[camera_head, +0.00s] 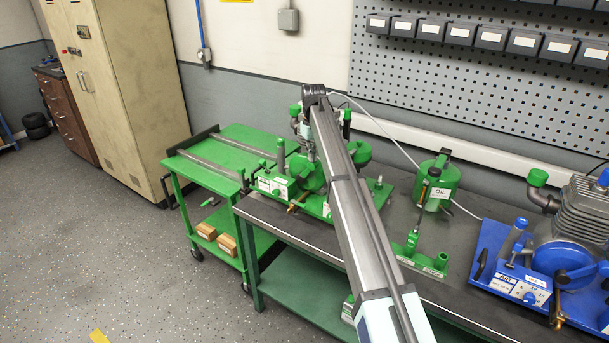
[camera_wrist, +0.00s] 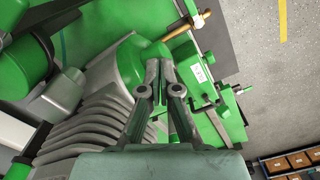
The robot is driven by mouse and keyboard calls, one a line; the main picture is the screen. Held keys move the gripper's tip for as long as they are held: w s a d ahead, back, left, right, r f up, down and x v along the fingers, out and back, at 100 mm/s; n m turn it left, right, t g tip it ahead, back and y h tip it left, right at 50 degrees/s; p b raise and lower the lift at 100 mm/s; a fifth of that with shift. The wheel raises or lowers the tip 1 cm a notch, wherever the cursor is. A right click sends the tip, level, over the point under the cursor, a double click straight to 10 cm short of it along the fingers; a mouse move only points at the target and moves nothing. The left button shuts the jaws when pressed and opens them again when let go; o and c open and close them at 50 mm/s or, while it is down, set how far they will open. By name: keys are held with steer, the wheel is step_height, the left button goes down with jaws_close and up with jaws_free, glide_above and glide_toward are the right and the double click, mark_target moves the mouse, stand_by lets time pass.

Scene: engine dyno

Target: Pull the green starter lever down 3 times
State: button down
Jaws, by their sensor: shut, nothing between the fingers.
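The green engine unit (camera_head: 309,176) stands on the dark bench, partly hidden behind my arm. An upright grey lever-like post (camera_head: 281,155) rises at its left, beside the labelled green control box (camera_head: 270,184); I cannot tell whether this is the starter lever. In the wrist view, my gripper (camera_wrist: 158,72) is shut and empty, over the grey ribbed cylinder (camera_wrist: 88,138) and the green round housing (camera_wrist: 128,58). The control box with its white label (camera_wrist: 198,66) is right of the fingertips. I cannot tell whether the fingers touch anything.
A brass fitting (camera_wrist: 190,26) sticks out by the control box. A green oil can (camera_head: 437,184) and a blue engine unit (camera_head: 565,260) stand to the right on the bench. A green cart (camera_head: 240,140) adjoins at left. A pegboard (camera_head: 480,85) backs the bench.

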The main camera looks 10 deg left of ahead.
steer(key=shift+f, duration=0.25)
steer(key=shift+s+d+f, duration=0.75)
steer(key=shift+d+f, duration=0.6)
steer(key=shift+f, duration=1.05)
step_height(320, 180, up, 10)
steer(key=p, duration=0.3)
steer(key=shift+p, duration=0.35)
steer(key=shift+r, duration=0.1)
